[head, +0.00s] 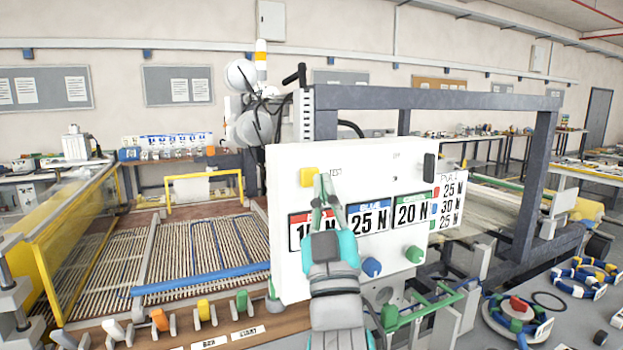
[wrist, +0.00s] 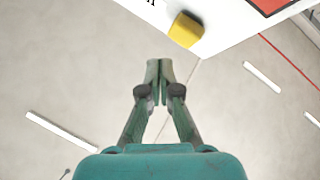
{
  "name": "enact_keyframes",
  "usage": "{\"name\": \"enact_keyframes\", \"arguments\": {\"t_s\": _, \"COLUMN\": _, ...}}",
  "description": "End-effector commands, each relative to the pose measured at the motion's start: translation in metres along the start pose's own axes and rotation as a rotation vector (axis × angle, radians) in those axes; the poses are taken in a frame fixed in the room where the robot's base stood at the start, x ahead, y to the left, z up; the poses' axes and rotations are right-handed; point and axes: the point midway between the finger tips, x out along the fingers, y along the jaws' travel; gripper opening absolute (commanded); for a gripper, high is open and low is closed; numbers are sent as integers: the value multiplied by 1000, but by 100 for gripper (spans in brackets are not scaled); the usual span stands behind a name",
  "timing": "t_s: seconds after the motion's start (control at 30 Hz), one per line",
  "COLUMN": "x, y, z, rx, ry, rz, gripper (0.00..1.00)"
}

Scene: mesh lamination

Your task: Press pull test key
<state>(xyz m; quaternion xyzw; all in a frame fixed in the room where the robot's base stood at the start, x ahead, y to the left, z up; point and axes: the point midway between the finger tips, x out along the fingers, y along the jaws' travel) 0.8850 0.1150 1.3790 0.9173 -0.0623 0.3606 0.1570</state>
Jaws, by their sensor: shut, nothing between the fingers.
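The yellow key (head: 309,176) sits at the upper left of the white panel, beside a small label that seems to read "TEST". It also shows in the wrist view (wrist: 185,29), near the panel's edge. My gripper (head: 324,190) is shut and empty in front of the panel, its fingertips just right of and slightly below the yellow key in the head view. In the wrist view the closed fingertips (wrist: 158,66) are below and left of the key, with a visible gap. The head view does not show clearly whether they touch the panel.
The white panel (head: 380,165) carries red, blue and green weight plates, a blue knob (head: 371,267), a green knob (head: 414,254) and a dark switch (head: 429,167). A grey frame (head: 430,98) stands behind it. Colored levers (head: 203,309) line the bench at lower left.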

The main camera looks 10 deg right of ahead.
Motion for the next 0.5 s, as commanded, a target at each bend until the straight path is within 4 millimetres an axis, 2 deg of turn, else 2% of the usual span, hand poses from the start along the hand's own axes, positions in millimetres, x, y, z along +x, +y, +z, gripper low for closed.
{"name": "enact_keyframes", "arguments": {"t_s": 0.2, "x": 8, "y": -6, "z": 6, "rx": 0, "ry": -1, "rz": -1, "gripper": 0}}
{"name": "enact_keyframes", "arguments": {"t_s": 0.5, "x": 10, "y": -7, "z": 7, "rx": 0, "ry": 0, "rz": -1, "gripper": 0}}
